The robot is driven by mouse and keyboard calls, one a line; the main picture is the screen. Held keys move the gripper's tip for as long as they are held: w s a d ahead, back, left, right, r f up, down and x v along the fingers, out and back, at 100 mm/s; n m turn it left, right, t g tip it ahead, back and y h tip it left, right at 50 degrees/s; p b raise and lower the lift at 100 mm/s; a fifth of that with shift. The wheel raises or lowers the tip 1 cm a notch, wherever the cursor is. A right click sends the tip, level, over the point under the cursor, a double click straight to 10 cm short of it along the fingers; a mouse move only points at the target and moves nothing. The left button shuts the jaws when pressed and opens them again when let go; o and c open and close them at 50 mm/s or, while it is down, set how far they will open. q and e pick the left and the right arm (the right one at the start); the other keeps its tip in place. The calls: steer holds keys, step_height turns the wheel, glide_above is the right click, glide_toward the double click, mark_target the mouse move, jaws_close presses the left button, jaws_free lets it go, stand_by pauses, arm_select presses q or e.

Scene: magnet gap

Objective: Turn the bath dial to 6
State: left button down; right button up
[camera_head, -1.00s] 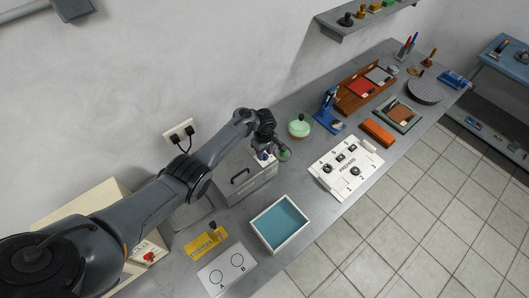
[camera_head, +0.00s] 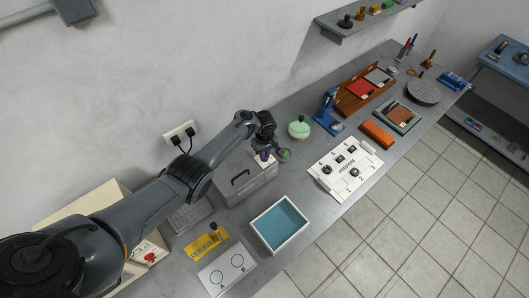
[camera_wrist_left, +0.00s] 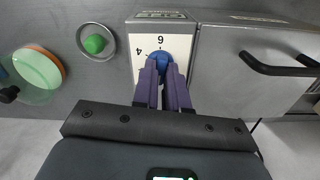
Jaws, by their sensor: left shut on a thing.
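The round blue dial (camera_wrist_left: 160,58) sits on this plate, partly hidden by my fingers. My left gripper (camera_wrist_left: 163,72) is shut on the dial, its two purple fingers either side of it. The dial's pointer is hidden, so I cannot tell its setting. My right gripper is not in view.
A green button on a round grey base (camera_wrist_left: 94,44) is beside the plate. A pale green lidded dish (camera_head: 299,128) stands behind. A teal-lined tray (camera_head: 258,235) and a white PREPARE panel (camera_head: 340,187) lie in front and to the right.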

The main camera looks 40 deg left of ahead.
arm_select(q)
steer(key=m+p, duration=0.1)
steer(key=m, duration=0.2)
steer(key=shift+m, duration=0.3)
steer(key=m, duration=0.4)
steer(key=shift+m, duration=0.3)
steer(key=m, duration=0.9)
steer(key=m+b, duration=0.1)
steer(key=m, duration=0.2)
steer(key=shift+m, duration=0.3)
steer(key=m+b, duration=0.1)
steer(key=m, duration=0.3)
steer(key=shift+f+m+b, duration=0.1)
steer(key=shift+m+b, duration=0.2)
steer(key=shift+b, duration=0.1)
steer(key=m+b, duration=0.2)
steer(key=m, duration=0.2)
steer(key=shift+m, duration=0.3)
steer(key=shift+m+b, duration=1.1)
steer(key=shift+m, duration=0.9)
steer(key=shift+s, duration=0.1)
